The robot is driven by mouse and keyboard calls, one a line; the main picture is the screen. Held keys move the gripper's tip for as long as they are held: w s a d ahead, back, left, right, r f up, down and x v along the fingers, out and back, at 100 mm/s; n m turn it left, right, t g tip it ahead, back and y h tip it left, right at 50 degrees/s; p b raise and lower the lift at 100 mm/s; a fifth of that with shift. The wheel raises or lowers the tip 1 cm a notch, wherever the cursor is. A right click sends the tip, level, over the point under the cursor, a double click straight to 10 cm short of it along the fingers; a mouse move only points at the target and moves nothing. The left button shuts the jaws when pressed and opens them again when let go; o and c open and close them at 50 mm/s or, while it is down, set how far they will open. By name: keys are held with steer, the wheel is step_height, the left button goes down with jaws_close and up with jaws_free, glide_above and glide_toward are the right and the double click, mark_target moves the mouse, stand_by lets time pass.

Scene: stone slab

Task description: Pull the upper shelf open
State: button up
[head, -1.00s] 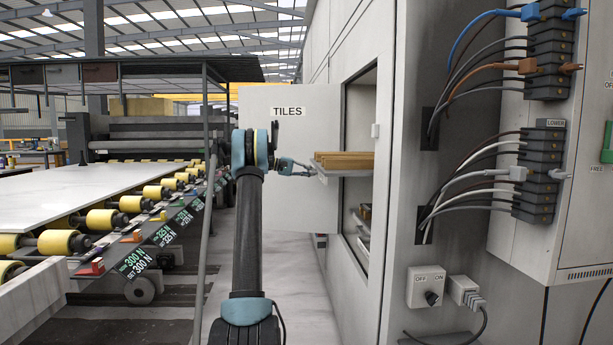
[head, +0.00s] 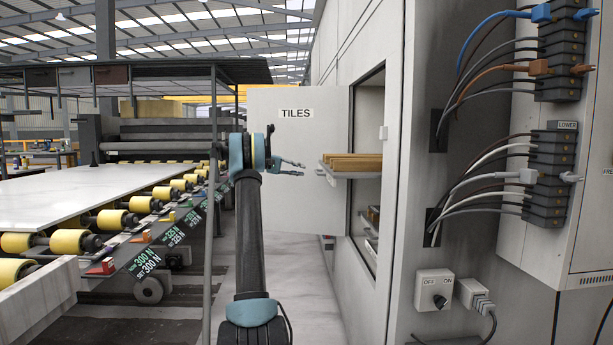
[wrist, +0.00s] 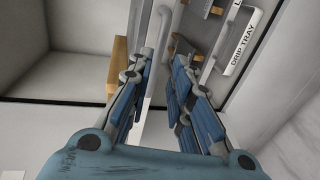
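The upper shelf (head: 346,174) is a pale tray sticking out of the cabinet opening, with a stack of tan boards on it. My gripper (head: 301,169) is left of its front edge, with a small visible gap between them. The fingers are open and hold nothing. In the wrist view, my gripper (wrist: 163,65) shows its two blue-padded fingers spread apart. The tan boards (wrist: 118,68) are beyond the left finger, and a pale curved bar rises between the fingers; I cannot tell for certain that it is the shelf's handle.
The cabinet door (head: 283,200), labelled TILES, stands open behind my gripper. A drip tray label (wrist: 241,43) shows lower in the cabinet. A roller conveyor (head: 120,220) with a stone slab (head: 70,195) runs along the left. Wired terminal blocks (head: 555,180) are on the right.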

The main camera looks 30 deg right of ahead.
steer(key=shift+v, duration=1.2)
